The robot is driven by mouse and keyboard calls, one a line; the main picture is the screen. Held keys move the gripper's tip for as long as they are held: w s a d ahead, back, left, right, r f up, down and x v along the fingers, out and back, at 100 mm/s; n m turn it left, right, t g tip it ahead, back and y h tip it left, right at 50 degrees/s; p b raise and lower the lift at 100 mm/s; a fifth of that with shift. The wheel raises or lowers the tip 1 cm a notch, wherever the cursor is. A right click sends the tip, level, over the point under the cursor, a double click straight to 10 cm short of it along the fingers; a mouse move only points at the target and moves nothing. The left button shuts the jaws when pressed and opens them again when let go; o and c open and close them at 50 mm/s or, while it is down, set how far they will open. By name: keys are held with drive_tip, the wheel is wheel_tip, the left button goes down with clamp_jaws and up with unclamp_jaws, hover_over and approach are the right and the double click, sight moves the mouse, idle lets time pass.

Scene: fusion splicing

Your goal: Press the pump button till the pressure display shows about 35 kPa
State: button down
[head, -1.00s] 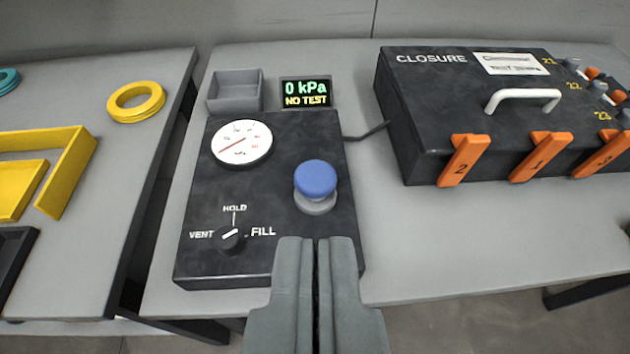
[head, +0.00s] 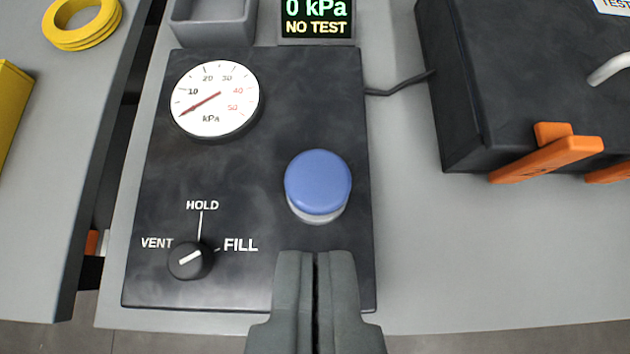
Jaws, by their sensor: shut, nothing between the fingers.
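The blue pump button (head: 318,182) stands raised on a pale collar on the black pump box. The pressure display (head: 317,18) reads 0 kPa and NO TEST. The round dial gauge (head: 214,100) has its red needle slanting down-left, below the 10 mark. The black selector knob (head: 190,260) has a white line slanting up-right, in line with the FILL mark. My gripper (head: 315,256) is shut and empty. Its tips appear just below the button in the picture, over the box's near edge, and do not touch the button.
An open grey bin (head: 213,33) stands left of the display. A black closure box (head: 480,90) with orange latches (head: 548,158) is at the right, joined by a cable. Yellow rings (head: 82,40) lie on the left table, across a gap. Bare table lies right of the pump box.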

hover_over(315, 203)
drive_tip(key=f, duration=0.6)
drive_tip(key=shift+s+f, duration=0.2)
drive_tip(key=shift+f, duration=0.1)
drive_tip(key=f, duration=0.3)
drive_tip(key=shift+w, duration=0.25)
drive_tip(key=shift+f, duration=0.7)
drive_tip(key=shift+f, duration=1.45)
